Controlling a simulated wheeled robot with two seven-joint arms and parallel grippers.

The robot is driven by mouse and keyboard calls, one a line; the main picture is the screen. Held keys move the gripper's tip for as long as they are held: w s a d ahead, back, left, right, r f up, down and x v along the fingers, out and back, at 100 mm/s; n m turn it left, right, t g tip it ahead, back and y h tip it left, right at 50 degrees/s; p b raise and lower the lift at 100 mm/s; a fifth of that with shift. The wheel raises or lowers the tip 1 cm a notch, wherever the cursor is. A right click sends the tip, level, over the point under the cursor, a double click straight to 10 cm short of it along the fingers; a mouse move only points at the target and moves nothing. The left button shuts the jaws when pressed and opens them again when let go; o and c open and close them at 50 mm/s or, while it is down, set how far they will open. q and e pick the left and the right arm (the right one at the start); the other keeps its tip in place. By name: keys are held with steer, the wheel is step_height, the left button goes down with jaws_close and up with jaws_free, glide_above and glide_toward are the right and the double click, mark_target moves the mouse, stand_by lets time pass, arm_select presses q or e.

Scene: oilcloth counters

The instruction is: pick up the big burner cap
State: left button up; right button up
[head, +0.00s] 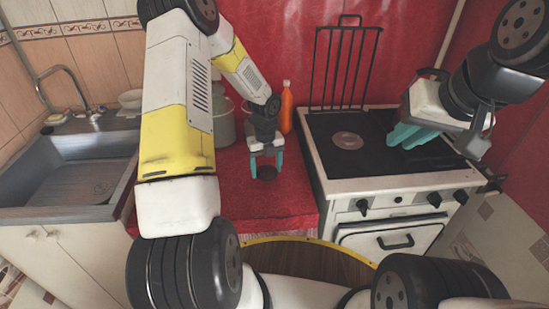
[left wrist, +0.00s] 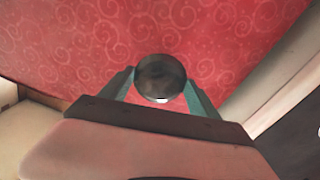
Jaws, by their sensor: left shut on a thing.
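The big burner cap (head: 267,173), a dark round disc, is between the teal fingers of my left gripper (head: 267,163), over the red oilcloth counter (head: 240,195). In the left wrist view the cap (left wrist: 160,76) shows as a dark mottled disc, with my left gripper's fingers (left wrist: 161,95) on either side of it. The left gripper is shut on it. I cannot tell whether the cap touches the cloth. My right gripper (head: 410,135) hangs over the right side of the stove; its teal fingers overlap in the view, so its opening is unclear.
A white stove (head: 400,185) with a black top stands right of the counter, its raised grate (head: 343,65) upright behind. An orange bottle (head: 286,108) and a pale pot (head: 223,125) stand at the counter's back. A sink (head: 75,170) is at left.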

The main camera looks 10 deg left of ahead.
arm_select(q)
steer(key=s+d+n, duration=0.1)
steer(key=s, duration=0.3)
steer(key=s+d+r, duration=0.1)
steer(key=s, duration=0.4)
steer(key=s+d+r+n, duration=0.1)
steer(key=s+d, duration=0.1)
steer(key=s, duration=0.3)
steer(key=shift+s+n, duration=0.15)
steer(key=shift+n, duration=0.15)
steer(key=w+n, duration=0.1)
steer(key=n, duration=0.2)
steer(key=w+a+r+n, duration=0.1)
steer(key=n, duration=0.2)
steer(key=w+n, duration=0.1)
steer(key=n, duration=0.3)
steer(key=shift+w+a+r, duration=0.15)
steer(key=shift+w+a, duration=0.05)
steer(key=shift+w, duration=0.15)
steer(key=w+a+r+n, duration=0.1)
steer(key=w+n, duration=0.4)
steer(key=n, duration=1.2)
steer(key=shift+w+a+r, duration=0.15)
steer(key=shift+a+r, duration=0.25)
steer(key=shift+r, duration=0.4)
